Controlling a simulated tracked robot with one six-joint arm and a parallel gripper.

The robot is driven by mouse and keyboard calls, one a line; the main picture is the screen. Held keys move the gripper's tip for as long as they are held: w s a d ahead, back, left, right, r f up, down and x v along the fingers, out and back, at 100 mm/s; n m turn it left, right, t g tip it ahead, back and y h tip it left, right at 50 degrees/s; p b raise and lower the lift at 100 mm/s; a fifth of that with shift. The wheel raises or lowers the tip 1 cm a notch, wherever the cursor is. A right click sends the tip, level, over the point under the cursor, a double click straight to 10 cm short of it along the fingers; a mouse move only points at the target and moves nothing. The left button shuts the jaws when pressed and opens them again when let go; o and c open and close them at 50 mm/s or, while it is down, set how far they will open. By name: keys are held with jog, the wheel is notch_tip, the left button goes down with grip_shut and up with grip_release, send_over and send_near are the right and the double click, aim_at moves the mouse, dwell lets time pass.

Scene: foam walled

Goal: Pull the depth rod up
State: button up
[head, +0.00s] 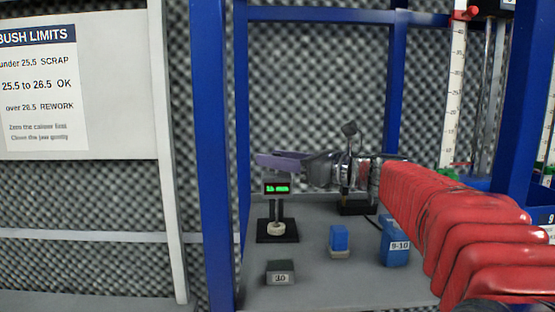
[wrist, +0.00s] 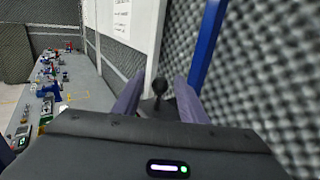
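The depth gauge (head: 276,188) has a green-lit display and a black base. Its thin depth rod (head: 280,210) runs down below the display to a pale ring at the base. In the head view, my gripper (head: 272,161) has purple fingers just above the display; they hide the gauge's top. In the wrist view, a dark round knob (wrist: 160,87) on a stem shows between the two spread fingers, with gaps on both sides. My gripper (wrist: 156,100) is open and holds nothing.
A grey block marked 30 (head: 280,272), a small blue block (head: 339,239) and a blue bin marked 9-10 (head: 395,245) stand on the grey bench. A blue post (head: 212,160) rises left of the gauge. A tall white scale (head: 453,95) stands at right.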

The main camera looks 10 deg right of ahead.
jog(key=shift+c, duration=0.7)
grip_shut()
